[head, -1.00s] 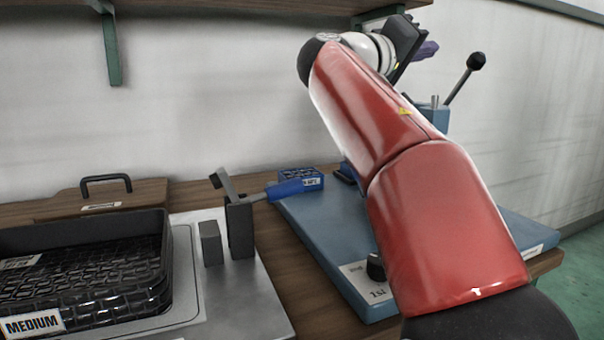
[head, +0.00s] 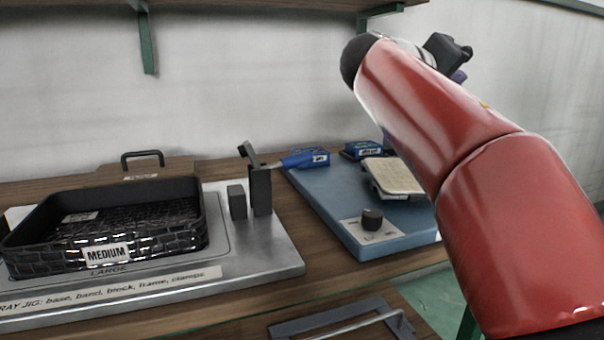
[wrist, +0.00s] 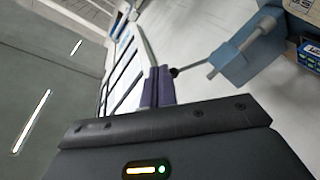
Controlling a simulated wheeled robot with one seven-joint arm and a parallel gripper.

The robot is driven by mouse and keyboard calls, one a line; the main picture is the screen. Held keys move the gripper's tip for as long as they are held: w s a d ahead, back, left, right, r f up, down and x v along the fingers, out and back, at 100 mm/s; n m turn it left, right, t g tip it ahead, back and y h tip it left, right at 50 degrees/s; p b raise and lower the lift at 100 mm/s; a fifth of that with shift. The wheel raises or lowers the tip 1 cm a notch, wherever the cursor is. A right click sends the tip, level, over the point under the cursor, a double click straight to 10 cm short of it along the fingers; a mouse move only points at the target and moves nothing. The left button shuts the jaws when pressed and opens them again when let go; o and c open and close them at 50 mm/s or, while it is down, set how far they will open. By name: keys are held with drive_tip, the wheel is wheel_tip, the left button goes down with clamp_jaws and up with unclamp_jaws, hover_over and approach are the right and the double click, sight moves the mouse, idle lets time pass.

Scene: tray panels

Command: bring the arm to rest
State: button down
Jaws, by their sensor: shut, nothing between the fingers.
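My red arm (head: 520,215) reaches up from the lower right of the head view, raised over the right end of the bench. My gripper (wrist: 158,88) shows in the wrist view as two purple fingers pressed together, with nothing between them. In the head view only a bit of purple (head: 458,76) shows beside the dark wrist part; the fingertips are mostly hidden there. The gripper is up in the air and touches nothing that I can see.
A black tray (head: 107,253) labelled MEDIUM sits on the grey jig plate (head: 265,262) at left. A blue base (head: 335,205) with a black knob (head: 372,218) and a tan-topped pad (head: 394,175) lies under my arm. A shelf (head: 250,8) runs above.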

drive_tip(key=s+f+y, duration=0.2)
drive_tip(key=f, duration=0.2)
drive_tip(key=s+f+n+g+y+p, duration=0.1)
drive_tip(key=s+f+y, duration=0.1)
drive_tip(key=f, duration=0.3)
drive_tip(key=s+f+y+p, duration=0.1)
drive_tip(key=s+f+y, duration=0.1)
drive_tip(key=s+f, duration=0.1)
drive_tip(key=shift+s+d+f+n+g, duration=0.15)
drive_tip(key=shift+s+d+f+n, duration=0.05)
drive_tip(key=shift+f, duration=0.25)
drive_tip(key=shift+s+d+f+n+g, duration=0.15)
drive_tip(key=shift+s+d+f+n, duration=0.05)
drive_tip(key=shift+f, duration=0.2)
drive_tip(key=s+a+f+g+y+p, duration=0.1)
drive_tip(key=s+a+f+y, duration=0.3)
drive_tip(key=s+f, duration=0.5)
drive_tip(key=s+a+f+g+y+p, duration=0.1)
drive_tip(key=s+a+f+y+p, duration=0.1)
drive_tip(key=s+a+f+y, duration=0.2)
drive_tip(key=s+a+f, duration=0.3)
drive_tip(key=s+f, duration=0.2)
drive_tip(key=f, duration=0.3)
drive_tip(key=shift+s+m, duration=0.25)
drive_tip(key=shift+m, duration=0.15)
